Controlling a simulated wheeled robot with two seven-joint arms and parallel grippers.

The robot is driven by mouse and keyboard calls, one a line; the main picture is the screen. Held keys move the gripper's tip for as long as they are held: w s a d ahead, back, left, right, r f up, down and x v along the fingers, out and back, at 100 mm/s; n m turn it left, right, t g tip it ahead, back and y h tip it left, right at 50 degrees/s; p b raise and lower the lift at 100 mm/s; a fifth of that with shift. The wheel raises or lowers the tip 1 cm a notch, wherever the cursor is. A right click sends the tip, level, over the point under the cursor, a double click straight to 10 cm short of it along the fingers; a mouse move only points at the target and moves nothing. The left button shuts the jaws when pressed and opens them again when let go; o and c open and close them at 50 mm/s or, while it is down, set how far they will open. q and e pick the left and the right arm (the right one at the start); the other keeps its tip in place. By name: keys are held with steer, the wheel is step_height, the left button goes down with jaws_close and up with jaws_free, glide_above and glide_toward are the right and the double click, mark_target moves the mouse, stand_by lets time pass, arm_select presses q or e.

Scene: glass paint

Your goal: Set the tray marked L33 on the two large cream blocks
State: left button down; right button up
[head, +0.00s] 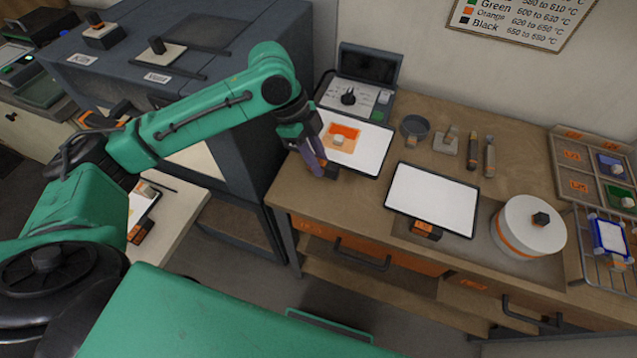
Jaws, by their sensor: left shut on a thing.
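A dark-rimmed white tray (372,157) is at the back left of the wooden bench, with an orange square (343,132) and a small pale knob on it. I cannot read L33 on either tray. I cannot make out the two large cream blocks. My right gripper is not in view.
A round white drum (528,228) with a dark knob stands right of the second tray. A grey bowl (414,128) and small tools are behind. A compartment rack (590,170) is at the far right. The dark kiln cabinet (185,65) stands left, beyond my left arm.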

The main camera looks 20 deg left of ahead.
arm_select(q)
step_height(320, 180, up, 8)
steer(key=shift+f, duration=0.1)
steer(key=shift+r+p, duration=0.45)
steer(key=shift+r, duration=0.25)
steer(key=r+p, duration=0.1)
steer(key=p, duration=0.1)
steer(key=shift+r+p, duration=0.4)
